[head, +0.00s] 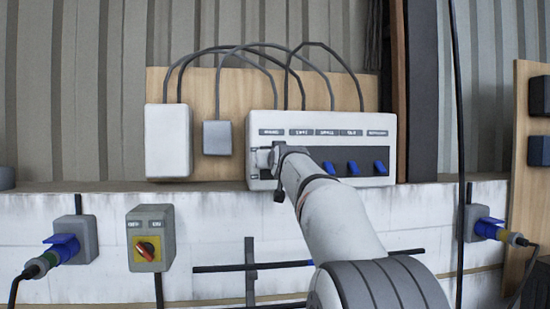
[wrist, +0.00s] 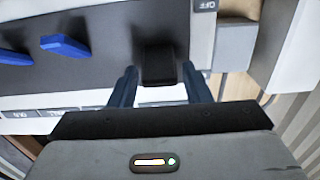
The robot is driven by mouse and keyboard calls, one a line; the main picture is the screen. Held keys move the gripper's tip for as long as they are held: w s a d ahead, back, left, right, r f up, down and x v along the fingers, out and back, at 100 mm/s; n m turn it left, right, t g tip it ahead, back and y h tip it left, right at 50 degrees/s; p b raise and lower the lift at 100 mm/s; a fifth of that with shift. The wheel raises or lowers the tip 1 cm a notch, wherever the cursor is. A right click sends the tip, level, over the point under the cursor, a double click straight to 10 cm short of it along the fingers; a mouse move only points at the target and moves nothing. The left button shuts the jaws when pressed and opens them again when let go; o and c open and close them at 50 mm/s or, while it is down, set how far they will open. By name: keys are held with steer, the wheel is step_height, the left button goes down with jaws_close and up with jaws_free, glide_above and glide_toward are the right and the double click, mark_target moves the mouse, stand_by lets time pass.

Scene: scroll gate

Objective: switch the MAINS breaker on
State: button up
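The white breaker panel (head: 310,123) is on a wooden board, with a row of labels too small to read surely. Several blue levers (head: 352,167) sit on its dark strip, and two blue levers (wrist: 65,46) also show in the wrist view. My gripper (head: 273,160) is at the panel's left end and hides what is behind it in the head view. In the wrist view a black lever (wrist: 158,62) stands between my gripper's two dark fingers (wrist: 159,75). The fingers are apart, with a gap visible on each side of the lever. An upside-down "OFF" label (wrist: 207,4) is near it.
A white box (head: 168,140) and a small grey box (head: 217,138) are left of the panel, with cables arching above. Below are a grey box with a red-and-yellow rotary switch (head: 149,240) and blue-plugged sockets left (head: 70,245) and right (head: 487,226).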

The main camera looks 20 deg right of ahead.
steer(key=c, duration=0.7)
steer(key=shift+r+g+p, duration=0.3)
steer(key=shift+r+p, duration=0.15)
steer(key=shift+p, duration=0.5)
steer(key=shift+c, duration=0.2)
steer(key=p, duration=0.1)
steer(key=g+p, duration=0.1)
steer(key=shift+w+r+p, duration=0.2)
steer(key=shift+r+p, duration=0.15)
steer(key=shift+p, duration=0.05)
steer(key=shift+w+f, duration=0.1)
steer(key=shift+f, duration=0.1)
steer(key=shift+g+y, duration=0.3)
steer(key=shift+g, duration=0.3)
steer(key=o, duration=1)
steer(key=shift+d, duration=0.1)
